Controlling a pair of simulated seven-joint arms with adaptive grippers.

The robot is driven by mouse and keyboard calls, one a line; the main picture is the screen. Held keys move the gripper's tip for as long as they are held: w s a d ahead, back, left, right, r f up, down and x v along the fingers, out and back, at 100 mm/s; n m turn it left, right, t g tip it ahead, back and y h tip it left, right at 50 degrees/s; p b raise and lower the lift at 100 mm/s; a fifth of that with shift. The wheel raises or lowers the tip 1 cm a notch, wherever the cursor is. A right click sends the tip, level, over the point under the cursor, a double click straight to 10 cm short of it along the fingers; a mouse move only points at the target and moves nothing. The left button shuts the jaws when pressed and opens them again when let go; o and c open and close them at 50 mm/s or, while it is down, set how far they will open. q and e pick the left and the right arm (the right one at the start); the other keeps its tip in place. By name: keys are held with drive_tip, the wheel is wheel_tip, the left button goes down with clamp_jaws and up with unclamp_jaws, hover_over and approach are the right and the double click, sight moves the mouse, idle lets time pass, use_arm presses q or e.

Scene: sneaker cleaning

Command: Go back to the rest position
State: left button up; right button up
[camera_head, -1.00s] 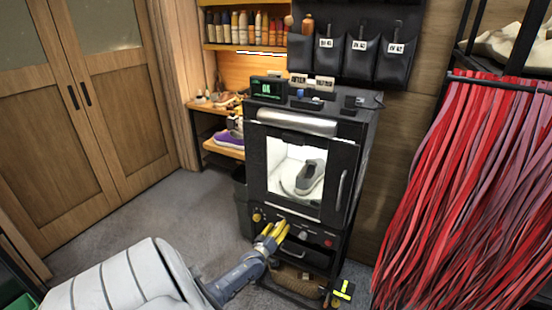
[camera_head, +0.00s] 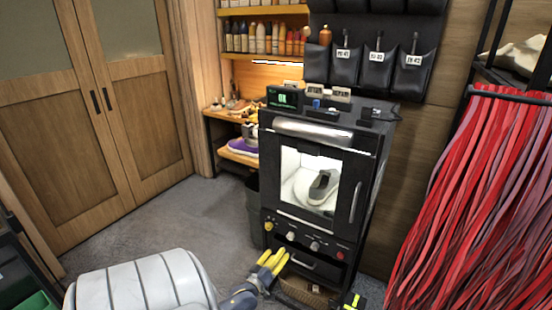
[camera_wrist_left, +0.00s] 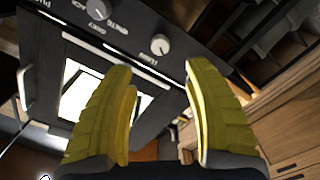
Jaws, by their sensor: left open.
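My left gripper (camera_head: 272,262) has yellow fingers and is in front of the lower panel of the black cleaning cabinet (camera_head: 363,150), near its knobs. In the left wrist view the two yellow fingers (camera_wrist_left: 160,95) are apart with nothing between them. The cabinet's knobs and lit window show beyond them. A grey sneaker (camera_head: 322,187) sits inside the lit chamber, behind the closed door's window.
A red strip curtain (camera_head: 470,200) hangs at the right. Shelves with bottles (camera_head: 268,40) and a purple shoe (camera_head: 240,148) stand behind. Wooden doors (camera_head: 130,130) close off the left. Grey floor (camera_head: 170,225) is free between the doors and the cabinet.

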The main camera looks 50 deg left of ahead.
use_arm(q)
drive_tip(key=shift+s+d, duration=0.1)
drive_tip(key=shift+s, duration=0.1)
idle(0.4)
drive_tip(key=s+d+f+m+g+h, duration=0.1)
drive_tip(key=s+d+f+m+g, duration=0.3)
drive_tip(key=f, duration=0.5)
drive_tip(key=s+d+f+m+g+h, duration=0.1)
drive_tip(key=s+d+f+m+h, duration=0.25)
drive_tip(key=f, duration=0.55)
drive_tip(key=s+d+f+m+g, duration=0.25)
drive_tip(key=s+d+f, duration=0.3)
drive_tip(key=f, duration=0.35)
drive_tip(key=s+d+f+m+g, duration=0.2)
drive_tip(key=s+d+f, duration=0.2)
drive_tip(key=s+d, duration=0.3)
drive_tip(key=s+d+f+m+g+h, duration=0.1)
drive_tip(key=s+d+f, duration=0.4)
drive_tip(key=s, duration=0.7)
drive_tip(key=s+d+f+m+g+h, duration=0.1)
drive_tip(key=s+d+f+m+g, duration=0.2)
drive_tip(key=s+d, duration=0.6)
wheel_tip(320, 180, down, 2)
drive_tip(key=shift+s+d+g, duration=0.4)
drive_tip(key=shift+s+g, duration=0.05)
drive_tip(key=shift+g, duration=0.4)
drive_tip(key=shift+h, duration=0.25)
